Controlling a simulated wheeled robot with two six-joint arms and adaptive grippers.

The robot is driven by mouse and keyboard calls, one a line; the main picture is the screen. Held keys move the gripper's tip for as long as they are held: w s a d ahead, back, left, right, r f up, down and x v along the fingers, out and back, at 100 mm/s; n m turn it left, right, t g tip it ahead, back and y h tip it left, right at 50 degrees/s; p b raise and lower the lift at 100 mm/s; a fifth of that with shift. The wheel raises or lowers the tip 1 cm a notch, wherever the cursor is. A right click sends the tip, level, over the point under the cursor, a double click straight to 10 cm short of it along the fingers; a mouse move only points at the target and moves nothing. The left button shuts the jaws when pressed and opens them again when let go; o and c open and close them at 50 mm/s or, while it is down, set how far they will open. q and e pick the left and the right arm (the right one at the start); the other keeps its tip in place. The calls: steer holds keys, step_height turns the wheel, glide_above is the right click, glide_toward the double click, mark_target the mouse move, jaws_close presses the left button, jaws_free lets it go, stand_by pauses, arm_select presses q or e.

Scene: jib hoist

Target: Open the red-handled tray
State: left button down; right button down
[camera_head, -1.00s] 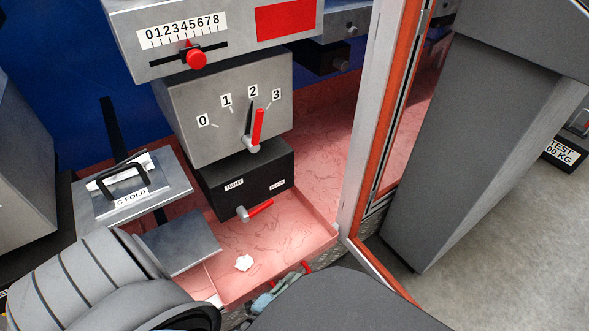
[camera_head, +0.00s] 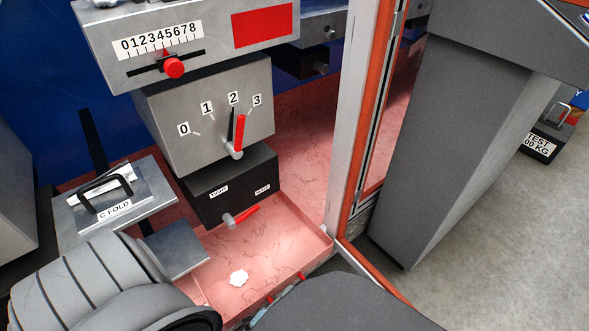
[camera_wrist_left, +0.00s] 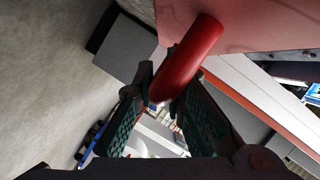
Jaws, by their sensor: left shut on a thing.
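In the left wrist view the handle is a thick red bar (camera_wrist_left: 190,60) leading to the tray's pink face (camera_wrist_left: 255,25). My left gripper (camera_wrist_left: 168,90) is shut on this bar, its fingers on either side of it. In the head view the fingers are mostly hidden at the bottom edge. My right gripper is not in view.
A black box with a red lever (camera_head: 245,215) and a grey dial box (camera_head: 205,120) stand over the tray. A metal plate marked C FOLD (camera_head: 135,205) is at left. An orange-edged post (camera_head: 350,130) and grey column (camera_head: 450,130) stand at right. Open floor (camera_head: 500,250) lies beyond.

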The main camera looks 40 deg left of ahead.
arm_select(q)
steer(key=shift+d, duration=0.15)
steer(key=c, duration=1.9)
jaws_free()
steer(key=v, duration=0.7)
steer(key=shift+s+r, duration=0.1)
steer(key=shift+s, duration=0.15)
